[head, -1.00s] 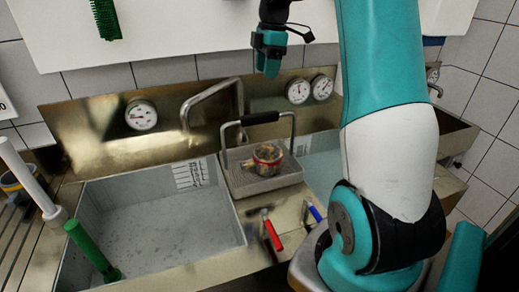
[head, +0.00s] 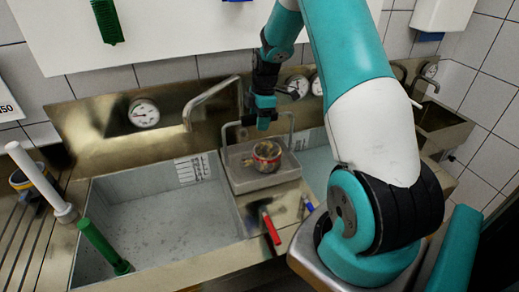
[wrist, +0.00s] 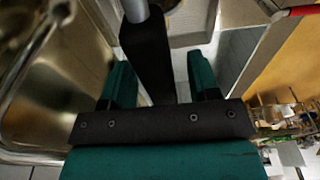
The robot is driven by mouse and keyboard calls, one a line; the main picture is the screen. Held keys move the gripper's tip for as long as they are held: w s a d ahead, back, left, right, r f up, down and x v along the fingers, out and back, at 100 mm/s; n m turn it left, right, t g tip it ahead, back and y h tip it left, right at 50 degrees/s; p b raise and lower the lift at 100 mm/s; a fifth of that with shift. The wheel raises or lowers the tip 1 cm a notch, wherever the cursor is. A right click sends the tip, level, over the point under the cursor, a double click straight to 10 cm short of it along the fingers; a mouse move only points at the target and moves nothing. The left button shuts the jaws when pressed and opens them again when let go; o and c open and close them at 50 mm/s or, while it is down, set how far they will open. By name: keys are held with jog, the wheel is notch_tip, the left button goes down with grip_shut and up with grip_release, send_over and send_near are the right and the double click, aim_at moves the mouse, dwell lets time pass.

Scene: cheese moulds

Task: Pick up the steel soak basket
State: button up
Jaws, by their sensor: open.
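The steel soak basket (head: 240,181) sits on the deck between two basins, with an upright wire handle and a black grip. In the wrist view the black grip (wrist: 146,45) runs between my fingers, with bare steel at its upper end. My gripper (head: 264,118) is open at the handle, pointing down, and covers part of the grip in the head view. In the wrist view my gripper (wrist: 160,72) shows a teal finger on each side of the grip. I cannot tell whether a finger touches it. A round red-rimmed item (head: 267,155) is in the basket.
A large water-filled basin (head: 160,220) lies left, another (head: 317,165) right. A bent spout (head: 208,97) rises behind the basket, near gauges (head: 143,113). Red (head: 270,228) and blue (head: 308,203) valve levers are in front.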

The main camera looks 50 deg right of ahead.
jog(key=shift+f, duration=0.65)
jog(key=shift+a, duration=0.1)
grip_shut()
jog(key=shift+r, duration=0.1)
jog(key=shift+w+r, duration=0.1)
